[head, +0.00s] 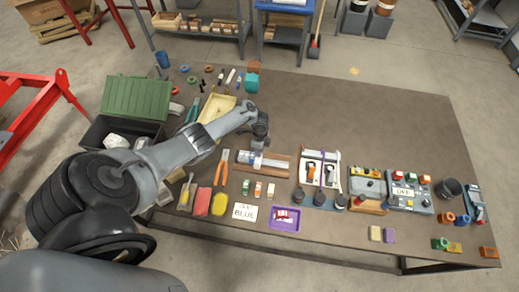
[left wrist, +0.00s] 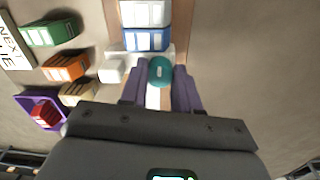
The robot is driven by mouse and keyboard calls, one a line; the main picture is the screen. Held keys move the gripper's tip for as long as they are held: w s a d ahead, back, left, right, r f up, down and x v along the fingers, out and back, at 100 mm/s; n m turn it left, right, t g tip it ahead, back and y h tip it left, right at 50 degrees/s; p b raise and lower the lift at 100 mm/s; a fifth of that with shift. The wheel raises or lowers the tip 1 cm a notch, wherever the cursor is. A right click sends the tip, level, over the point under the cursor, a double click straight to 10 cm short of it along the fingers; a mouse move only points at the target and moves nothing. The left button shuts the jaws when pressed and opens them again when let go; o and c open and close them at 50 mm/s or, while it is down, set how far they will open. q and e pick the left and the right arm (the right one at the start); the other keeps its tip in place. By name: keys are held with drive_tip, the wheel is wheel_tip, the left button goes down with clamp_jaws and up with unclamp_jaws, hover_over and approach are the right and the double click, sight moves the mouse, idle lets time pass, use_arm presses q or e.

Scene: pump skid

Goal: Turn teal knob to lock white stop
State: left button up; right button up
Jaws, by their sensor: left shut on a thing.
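The teal knob (left wrist: 160,70) is round and sits between the fingertips of my left gripper (left wrist: 160,88) in the left wrist view. A white and blue block (left wrist: 145,38) lies just beyond the knob. All of it sits on a brown wooden board (head: 281,172). My right gripper is not in view.
The back right of the table is clear.

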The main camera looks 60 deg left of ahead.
use_arm(q)
drive_tip(key=o, duration=1.1)
drive_tip(key=shift+c, duration=0.2)
drive_tip(key=shift+r+p, duration=0.3)
drive_tip(key=shift+r, duration=0.3)
wheel_tip(320, 180, up, 10)
drive_tip(key=p, duration=0.2)
drive_tip(key=shift+f+p, duration=0.2)
drive_tip(key=shift+p, duration=0.2)
drive_tip(key=shift+w+a, duration=0.1)
